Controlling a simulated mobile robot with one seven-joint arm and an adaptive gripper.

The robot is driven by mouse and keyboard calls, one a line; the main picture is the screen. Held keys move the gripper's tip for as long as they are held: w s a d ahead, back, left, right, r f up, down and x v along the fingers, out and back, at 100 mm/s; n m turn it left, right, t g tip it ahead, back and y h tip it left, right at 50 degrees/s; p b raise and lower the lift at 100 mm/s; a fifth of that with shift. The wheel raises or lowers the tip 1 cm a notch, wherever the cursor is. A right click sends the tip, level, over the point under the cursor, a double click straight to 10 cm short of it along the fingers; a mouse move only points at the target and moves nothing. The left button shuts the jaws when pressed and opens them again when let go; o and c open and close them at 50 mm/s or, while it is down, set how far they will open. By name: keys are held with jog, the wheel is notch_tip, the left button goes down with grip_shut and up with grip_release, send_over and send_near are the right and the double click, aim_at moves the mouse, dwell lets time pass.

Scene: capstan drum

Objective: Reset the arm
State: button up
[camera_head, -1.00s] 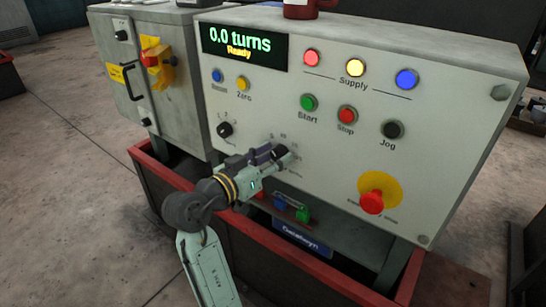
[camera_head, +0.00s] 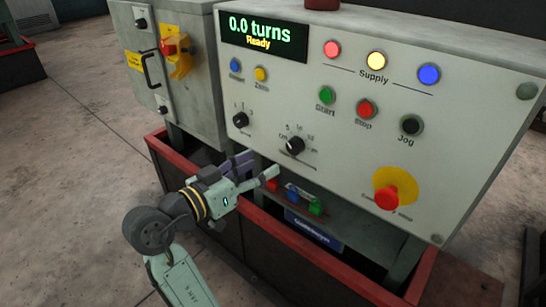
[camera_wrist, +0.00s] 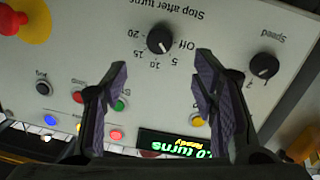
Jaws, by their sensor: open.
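My gripper (camera_head: 258,168) is open and empty in the head view, in front of the lower part of the grey control panel (camera_head: 450,150). It is apart from the black stop-after-turns knob (camera_head: 295,146), which is now fully visible above and right of the fingers. The speed knob (camera_head: 240,120) is to the left in the head view. The display (camera_head: 264,36) reads "0.0 turns" and "Ready".
A red emergency stop (camera_head: 388,195) on a yellow disc sticks out at the panel's lower right. Several buttons and lamps line the panel. A grey cabinet (camera_head: 188,90) with a red-yellow switch stands left. A red-rimmed bin (camera_head: 385,292) runs below. Open floor (camera_head: 60,170) lies left.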

jog(key=shift+v, duration=0.85)
